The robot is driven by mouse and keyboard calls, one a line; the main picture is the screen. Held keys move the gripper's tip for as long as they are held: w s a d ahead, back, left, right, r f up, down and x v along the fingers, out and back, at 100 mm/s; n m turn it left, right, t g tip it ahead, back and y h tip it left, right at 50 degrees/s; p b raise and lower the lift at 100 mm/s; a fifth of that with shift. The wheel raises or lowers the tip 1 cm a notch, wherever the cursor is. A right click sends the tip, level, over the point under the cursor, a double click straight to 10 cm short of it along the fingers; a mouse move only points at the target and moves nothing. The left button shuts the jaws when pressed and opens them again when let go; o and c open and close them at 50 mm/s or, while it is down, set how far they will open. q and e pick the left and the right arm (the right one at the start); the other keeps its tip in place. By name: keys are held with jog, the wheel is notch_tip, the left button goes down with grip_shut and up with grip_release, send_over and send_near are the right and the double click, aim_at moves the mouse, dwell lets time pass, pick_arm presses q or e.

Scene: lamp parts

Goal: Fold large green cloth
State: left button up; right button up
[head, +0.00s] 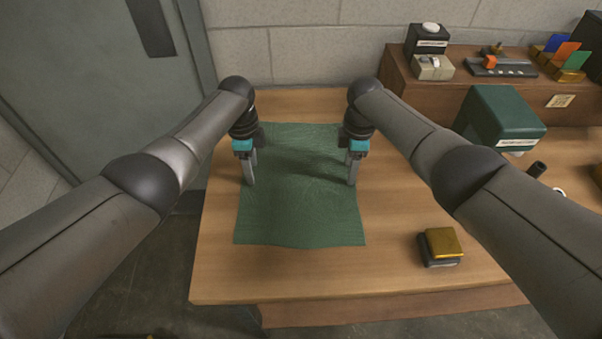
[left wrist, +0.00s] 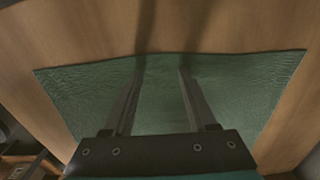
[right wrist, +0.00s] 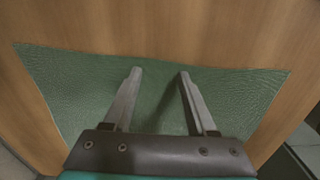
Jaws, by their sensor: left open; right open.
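The large green cloth (head: 300,215) lies spread out on the wooden table, roughly rectangular, with its near edge toward me. My left gripper (head: 249,183) is over the cloth's left side and my right gripper (head: 352,183) is over its right side. Both point down. In the left wrist view the left gripper (left wrist: 158,68) is open, with cloth (left wrist: 240,90) below and between its fingers. In the right wrist view the right gripper (right wrist: 159,72) is open, with cloth (right wrist: 75,85) below it. I cannot tell whether the fingertips touch the cloth.
A small box with a yellow top (head: 441,245) sits on the table right of the cloth. A dark green box (head: 500,117) stands at the back right, near a raised wooden shelf (head: 480,88) with small items. Bare table (head: 300,280) lies in front of the cloth.

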pick_arm(q)
jog(key=shift+f, duration=0.25)
pick_arm(e)
jog(key=shift+f, duration=0.2)
dwell(0.4)
pick_arm(q)
jog(key=shift+c, duration=0.4)
pick_arm(e)
jog(key=shift+c, duration=0.4)
pick_arm(q)
jog(key=shift+s, duration=0.1)
grip_shut()
pick_arm(e)
grip_shut()
pick_arm(q)
jog(key=shift+f, duration=0.1)
pick_arm(e)
jog(key=shift+s, duration=0.1)
pick_arm(q)
jog(key=shift+r, duration=0.2)
pick_arm(e)
jog(key=shift+r, duration=0.1)
